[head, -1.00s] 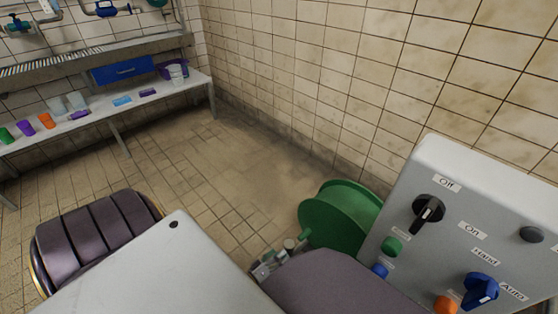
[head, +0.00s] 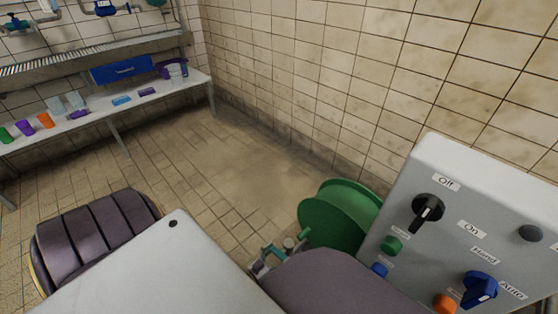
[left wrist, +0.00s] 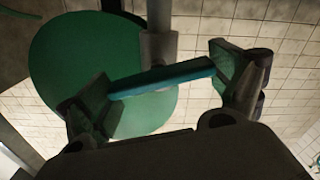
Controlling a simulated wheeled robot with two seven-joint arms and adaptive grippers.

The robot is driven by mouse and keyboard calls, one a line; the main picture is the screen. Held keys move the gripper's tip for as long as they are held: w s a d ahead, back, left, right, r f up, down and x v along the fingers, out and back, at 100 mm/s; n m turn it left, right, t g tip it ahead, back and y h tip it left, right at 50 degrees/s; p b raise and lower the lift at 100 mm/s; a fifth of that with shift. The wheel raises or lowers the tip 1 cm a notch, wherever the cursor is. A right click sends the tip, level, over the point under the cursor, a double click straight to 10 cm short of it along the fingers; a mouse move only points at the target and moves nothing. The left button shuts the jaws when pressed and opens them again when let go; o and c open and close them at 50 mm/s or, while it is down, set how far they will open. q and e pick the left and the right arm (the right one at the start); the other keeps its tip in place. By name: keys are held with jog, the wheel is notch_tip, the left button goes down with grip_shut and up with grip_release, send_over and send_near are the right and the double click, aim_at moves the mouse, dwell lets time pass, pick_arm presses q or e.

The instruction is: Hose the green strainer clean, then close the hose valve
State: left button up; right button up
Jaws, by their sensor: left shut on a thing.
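My left gripper (head: 270,256) shows small in the head view, low and just left of the green hose reel (head: 338,216). In the left wrist view its two green-padded fingers are shut on the teal valve lever (left wrist: 160,79), which spans from pad to pad. A grey vertical pipe (left wrist: 159,22) meets the lever from above. The round green reel (left wrist: 62,62) lies behind them in that view. I cannot make out the green strainer, the hose end or any water. My right gripper is not in view.
A grey control cabinet (head: 446,205) with knobs and buttons stands close on the right. The tiled floor (head: 215,170) between is clear.

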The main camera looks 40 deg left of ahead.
pick_arm(q)
jog(key=shift+m, duration=0.7)
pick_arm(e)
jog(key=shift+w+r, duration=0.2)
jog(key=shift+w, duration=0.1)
pick_arm(q)
jog(key=shift+d+m, duration=0.1)
jog(key=shift+m, duration=0.9)
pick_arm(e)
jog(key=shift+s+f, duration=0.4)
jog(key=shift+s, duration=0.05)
pick_arm(q)
jog(key=o, duration=0.7)
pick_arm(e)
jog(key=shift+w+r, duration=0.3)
pick_arm(q)
jog(key=shift+s, duration=0.1)
jog(key=shift+s, duration=0.1)
